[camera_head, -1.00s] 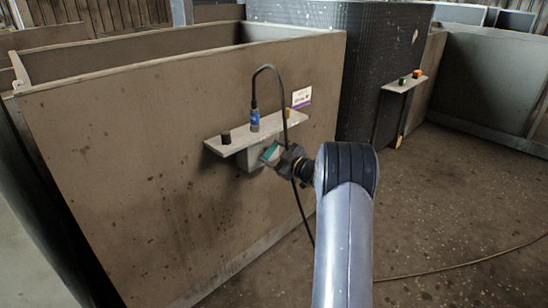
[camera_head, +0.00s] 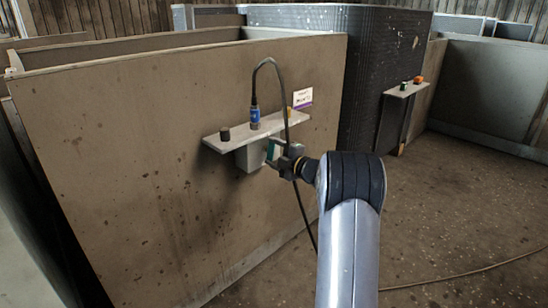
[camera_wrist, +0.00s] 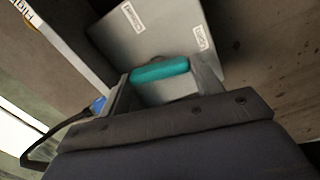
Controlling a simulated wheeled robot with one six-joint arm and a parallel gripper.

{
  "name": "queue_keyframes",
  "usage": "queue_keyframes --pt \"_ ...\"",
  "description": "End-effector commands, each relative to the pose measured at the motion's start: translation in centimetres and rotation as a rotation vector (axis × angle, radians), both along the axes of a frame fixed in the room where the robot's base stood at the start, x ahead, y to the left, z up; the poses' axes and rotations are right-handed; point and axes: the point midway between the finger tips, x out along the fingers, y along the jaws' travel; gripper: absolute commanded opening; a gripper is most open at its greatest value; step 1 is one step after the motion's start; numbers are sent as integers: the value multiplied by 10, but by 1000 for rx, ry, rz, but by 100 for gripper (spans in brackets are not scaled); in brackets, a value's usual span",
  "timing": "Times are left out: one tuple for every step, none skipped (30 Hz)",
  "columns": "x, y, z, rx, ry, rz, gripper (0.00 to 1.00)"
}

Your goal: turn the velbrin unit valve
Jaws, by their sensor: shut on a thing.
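A grey valve box (camera_head: 247,157) is fixed under a small shelf on the brown panel. Its teal handle (camera_wrist: 160,70) lies between the jaws of my gripper (camera_wrist: 165,84) in the wrist view. The jaws are shut on the handle, one at each side. In the head view the teal handle (camera_head: 271,150) stands nearly upright, partly hidden by my gripper (camera_head: 276,158). Two small white labels, upper (camera_wrist: 131,15) and right (camera_wrist: 200,40), are on the box face; I cannot read them surely.
The shelf (camera_head: 228,141) bears a dark knob (camera_head: 225,134), a blue connector (camera_head: 255,118) and a yellow part (camera_head: 290,116). A black cable (camera_head: 270,62) loops down past my gripper. Another shelf (camera_head: 406,91) with green and orange knobs is at right. Floor at right is mostly clear.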

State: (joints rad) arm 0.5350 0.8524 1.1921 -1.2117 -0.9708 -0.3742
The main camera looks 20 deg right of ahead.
Motion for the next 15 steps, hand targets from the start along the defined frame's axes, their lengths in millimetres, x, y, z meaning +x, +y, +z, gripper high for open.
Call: queue_keyframes --pt "0 0 -2 -14 -4 1 39" --pt "0 0 -2 -22 -7 0 39" --pt "0 0 -2 -30 -9 0 39" --pt "0 0 -2 -35 -10 0 39" --pt "0 0 -2 -39 -12 0 39" --pt "0 0 -2 -44 -14 0 39" --pt "0 0 -2 -48 -15 0 39" --pt "0 0 -2 -50 -16 0 39" --pt "0 0 -2 -51 -17 0 39" --pt "0 0 -2 -52 -17 0 39" --pt "0 0 -2 -53 -17 0 39" --pt "0 0 -1 -53 -17 0 39" --pt "0 0 -1 -54 -16 1 39" --pt "0 0 -1 -54 -16 1 39" --pt "0 0 -1 -54 -16 1 39"
